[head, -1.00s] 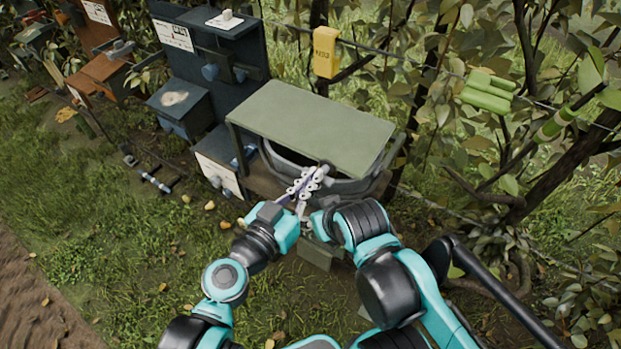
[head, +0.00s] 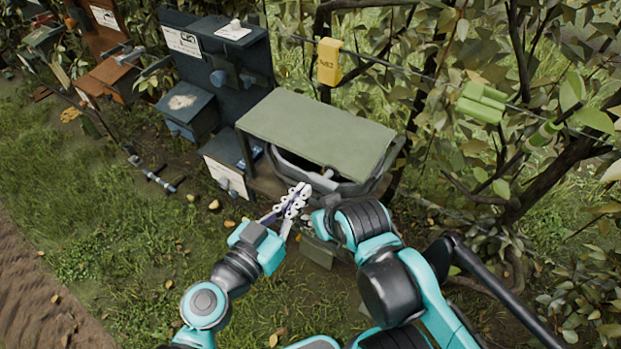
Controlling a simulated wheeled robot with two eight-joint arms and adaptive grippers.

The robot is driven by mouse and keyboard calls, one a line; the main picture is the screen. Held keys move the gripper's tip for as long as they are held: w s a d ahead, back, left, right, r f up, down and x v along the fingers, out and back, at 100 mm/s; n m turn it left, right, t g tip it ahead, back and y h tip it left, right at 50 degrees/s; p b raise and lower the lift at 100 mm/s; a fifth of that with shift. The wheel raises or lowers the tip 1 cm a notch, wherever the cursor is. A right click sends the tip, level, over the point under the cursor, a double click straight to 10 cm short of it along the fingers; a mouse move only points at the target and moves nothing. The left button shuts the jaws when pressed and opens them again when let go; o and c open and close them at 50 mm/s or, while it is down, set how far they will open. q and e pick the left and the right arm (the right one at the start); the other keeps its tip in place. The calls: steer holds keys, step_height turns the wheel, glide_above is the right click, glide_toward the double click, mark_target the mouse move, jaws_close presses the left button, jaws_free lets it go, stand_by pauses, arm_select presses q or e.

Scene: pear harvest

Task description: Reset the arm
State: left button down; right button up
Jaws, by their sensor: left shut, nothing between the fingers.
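My left arm comes in from the lower left, teal and black. Its gripper (head: 297,196) has pale, linked fingers that are closed together with nothing between them. It is in front of the dark bin (head: 345,187) under the green-topped stand (head: 315,128). My right arm reaches in from the lower right, its black wrist near the front of the stand. The right gripper (head: 314,222) shows only in part beside that wrist, and its fingers are too hidden to tell their state.
A dark blue station (head: 222,75) with boxes stands left of the green-topped stand. A yellow tag (head: 329,62) and green cylinders (head: 482,102) hang on the wire among branches at right. Open grass (head: 110,220) lies to the left.

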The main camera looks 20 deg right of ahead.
arm_select(q)
steer(key=p+v, duration=0.1)
steer(key=v, duration=0.3)
steer(key=shift+w, duration=0.1)
steer(key=w+a+f+n+y+b, duration=0.1)
steer(key=a+f+y+b, duration=0.2)
steer(key=f, duration=0.4)
steer(key=w+a+f+n+g+y+b, duration=0.1)
steer(key=w+a+f+b, duration=0.1)
steer(key=a+f+b, duration=0.3)
steer(key=w+a+f+n+y+b, duration=0.15)
steer(key=f+b, duration=0.25)
steer(key=f, duration=0.4)
steer(key=a+f+n+g+y+b, duration=0.1)
steer(key=a+f+n+y+b, duration=0.2)
steer(key=a, duration=0.6)
steer(key=s+a+f+n+g+y+b, duration=0.1)
steer(key=a+f+n+y+b, duration=0.2)
steer(key=a, duration=0.6)
step_height(320, 180, down, 3)
steer(key=shift+s+f+y+b, duration=0.2)
steer(key=shift+y+b, duration=0.15)
steer(key=shift+y, duration=0.9)
